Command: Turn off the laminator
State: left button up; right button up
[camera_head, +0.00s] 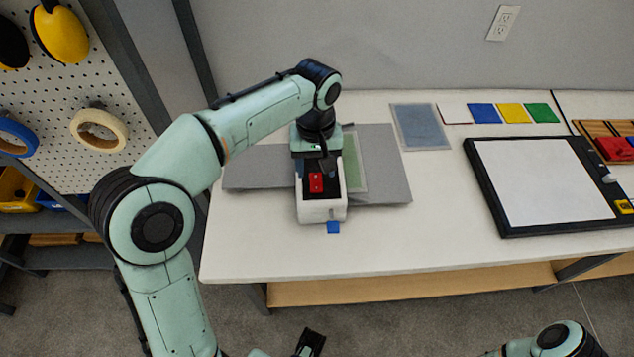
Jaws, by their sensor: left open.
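The laminator (322,212) is a small white machine with a dark top, standing on the table. A red switch (316,182) sits on its dark top, and a small blue tab (333,227) sticks out at its front edge. My left gripper (319,166) points down over the back part of the laminator, just behind the red switch. It is open, with nothing seen between its fingers, and it hides the rear of the machine. I cannot tell whether it touches the laminator. Part of my right arm shows at the bottom right, without a clearly visible gripper.
A grey mat (388,185) and a green-tinted sheet (353,174) lie at the laminator. A blue-grey sheet (420,127), several coloured cards and a black-framed board (488,215) lie to the right on the white table (430,245). A pegboard (75,150) with tape rolls stands left.

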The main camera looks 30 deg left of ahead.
aim_at(316, 189)
pick_arm(q)
notch_tip(316, 189, down, 6)
jog(key=shift+w+f+b, duration=0.1)
jog(key=shift+f+b, duration=0.15)
jog(key=shift+b, duration=0.25)
pick_arm(e)
jog(key=shift+f, duration=0.6)
